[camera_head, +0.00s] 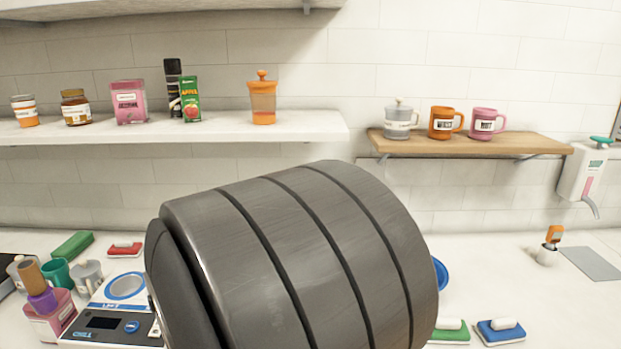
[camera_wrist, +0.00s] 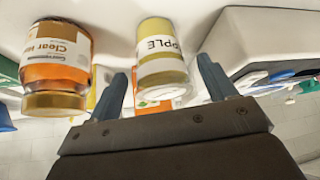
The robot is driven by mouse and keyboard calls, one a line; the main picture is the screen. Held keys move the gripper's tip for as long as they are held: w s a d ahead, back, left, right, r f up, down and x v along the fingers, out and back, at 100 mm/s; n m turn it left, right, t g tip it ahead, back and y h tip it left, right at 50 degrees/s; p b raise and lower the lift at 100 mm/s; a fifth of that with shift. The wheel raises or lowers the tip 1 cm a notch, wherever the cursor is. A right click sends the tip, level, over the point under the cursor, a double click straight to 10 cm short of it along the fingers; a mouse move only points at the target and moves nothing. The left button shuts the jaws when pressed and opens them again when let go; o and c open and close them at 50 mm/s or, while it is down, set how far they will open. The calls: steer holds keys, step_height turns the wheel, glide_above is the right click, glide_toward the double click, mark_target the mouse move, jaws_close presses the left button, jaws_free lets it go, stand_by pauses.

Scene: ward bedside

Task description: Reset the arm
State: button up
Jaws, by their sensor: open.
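My gripper (camera_wrist: 161,68) shows in the wrist view with its two blue-grey fingers spread apart. Nothing is clamped between them. A yellow container labelled "APPLE" (camera_wrist: 160,65) appears in the gap between the fingertips; whether it touches them I cannot tell. A jar with orange contents and a brown lid (camera_wrist: 57,60), its label partly reading "Clear", is left of the left finger. Both look upside down in this view. In the head view a large dark grey link of my arm fills the middle, and my gripper is hidden.
A white shelf (camera_head: 300,127) holds jars, a spray can and a green carton (camera_head: 190,100). A wooden shelf (camera_head: 540,144) holds two mugs and a lidded glass pot. Cups and a device (camera_head: 105,322) crowd the counter's left. A dispenser (camera_head: 583,172) hangs at right.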

steer(key=shift+x, duration=1.7)
steer(key=shift+s+f, duration=0.1)
